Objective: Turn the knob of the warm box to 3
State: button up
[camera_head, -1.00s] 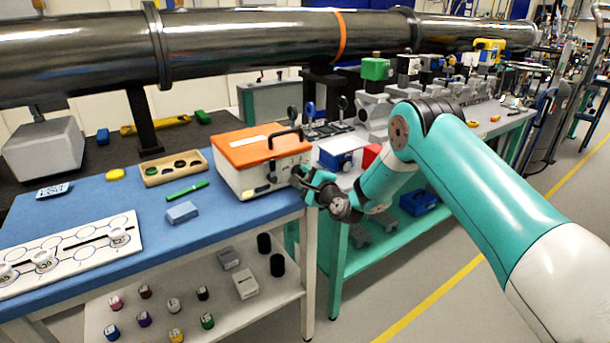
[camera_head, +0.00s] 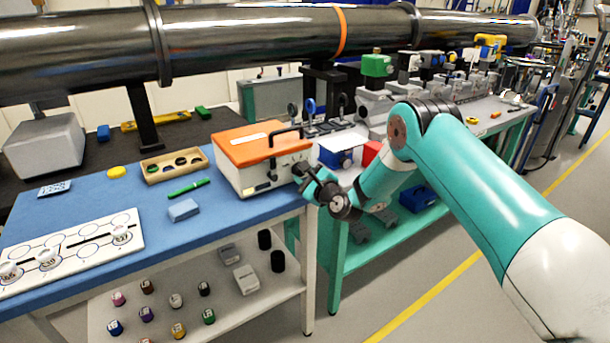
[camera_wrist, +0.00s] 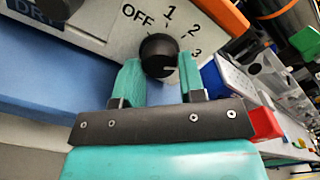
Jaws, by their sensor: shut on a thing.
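The warm box (camera_head: 238,172) is a white box with an orange lid and a black handle, at the right end of the blue bench. In the wrist view its front panel (camera_wrist: 95,22) carries the labels OFF, 1, 2 and 3 around a black knob (camera_wrist: 158,48). My gripper (camera_wrist: 160,76) is shut on the knob, one teal finger on each side. In the head view my gripper (camera_head: 305,178) is at the box's right front, and the knob is mostly hidden.
A blue box (camera_head: 336,158) and a red block (camera_head: 371,152) stand just right of the warm box. A green pen (camera_head: 188,188) and a light-blue block (camera_head: 183,209) lie to its left. A large dark pipe (camera_head: 260,38) runs behind.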

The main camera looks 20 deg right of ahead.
jog(key=shift+f, duration=0.1)
jog(key=o, duration=0.9)
jog(key=shift+o, duration=0.2)
jog(key=b+v, duration=1.6)
jog(key=v, duration=0.1)
jog(key=shift+s+b, duration=0.2)
jog(key=shift+b, duration=0.1)
